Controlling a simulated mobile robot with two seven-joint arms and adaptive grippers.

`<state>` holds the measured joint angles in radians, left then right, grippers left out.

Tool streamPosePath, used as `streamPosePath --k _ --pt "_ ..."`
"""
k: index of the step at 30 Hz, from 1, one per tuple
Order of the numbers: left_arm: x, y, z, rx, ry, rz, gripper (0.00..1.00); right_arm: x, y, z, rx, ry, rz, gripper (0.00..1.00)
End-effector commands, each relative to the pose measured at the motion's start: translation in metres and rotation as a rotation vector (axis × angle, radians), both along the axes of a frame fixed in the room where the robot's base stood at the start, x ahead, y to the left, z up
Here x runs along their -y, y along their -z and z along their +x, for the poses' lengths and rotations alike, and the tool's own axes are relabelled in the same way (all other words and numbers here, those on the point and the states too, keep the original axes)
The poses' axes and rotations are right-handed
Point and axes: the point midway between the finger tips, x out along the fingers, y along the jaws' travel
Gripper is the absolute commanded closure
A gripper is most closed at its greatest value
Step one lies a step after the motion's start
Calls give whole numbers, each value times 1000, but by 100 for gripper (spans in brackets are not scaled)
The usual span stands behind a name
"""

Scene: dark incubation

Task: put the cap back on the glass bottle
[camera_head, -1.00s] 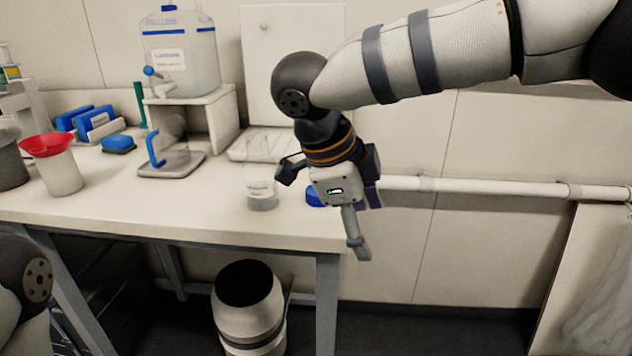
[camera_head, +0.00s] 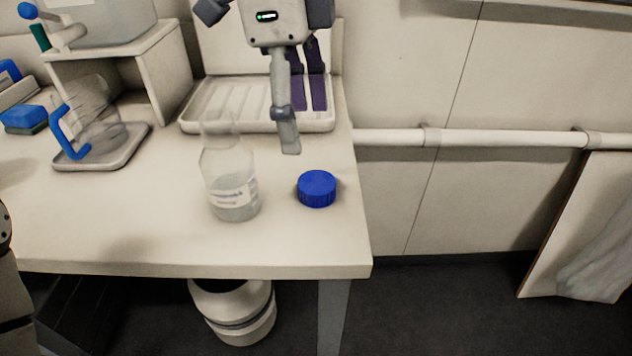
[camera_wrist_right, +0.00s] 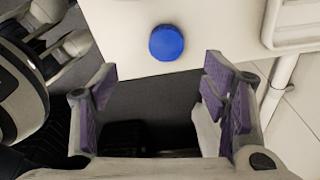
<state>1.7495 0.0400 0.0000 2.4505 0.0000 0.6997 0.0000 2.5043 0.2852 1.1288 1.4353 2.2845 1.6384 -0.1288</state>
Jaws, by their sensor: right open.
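The glass bottle (camera_head: 229,178) is clear, with a white label and some clear liquid low inside. It stands upright and uncapped on the bench near the front right corner in the head view. The blue cap (camera_head: 317,188) lies on the bench to the right of the bottle, apart from it. The cap also shows in the right wrist view (camera_wrist_right: 166,43), near the bench edge and beyond the fingertips. My right gripper (camera_head: 302,125) is open and empty, above and behind the cap in the head view. Its purple-padded fingers (camera_wrist_right: 160,85) are spread in the wrist view. My left gripper is out of view.
A ribbed white tray (camera_head: 200,122) lies behind the bottle. A jug with a blue handle (camera_head: 64,136) stands on a grey plate at left, by a white stand (camera_head: 165,62). Bench in front of bottle and cap is clear. A bin (camera_head: 235,315) stands below.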

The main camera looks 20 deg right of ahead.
Motion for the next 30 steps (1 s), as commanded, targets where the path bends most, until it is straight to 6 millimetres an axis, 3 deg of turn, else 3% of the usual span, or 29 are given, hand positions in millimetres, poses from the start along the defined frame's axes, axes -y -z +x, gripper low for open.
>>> streamPosePath --k 7,20,30 --pt "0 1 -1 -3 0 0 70 6 45 -2 -4 0 0 32" --pt "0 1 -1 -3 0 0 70 7 56 -2 -1 0 0 32" --pt "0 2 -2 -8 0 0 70 19 102 -1 0 0 -1 32"
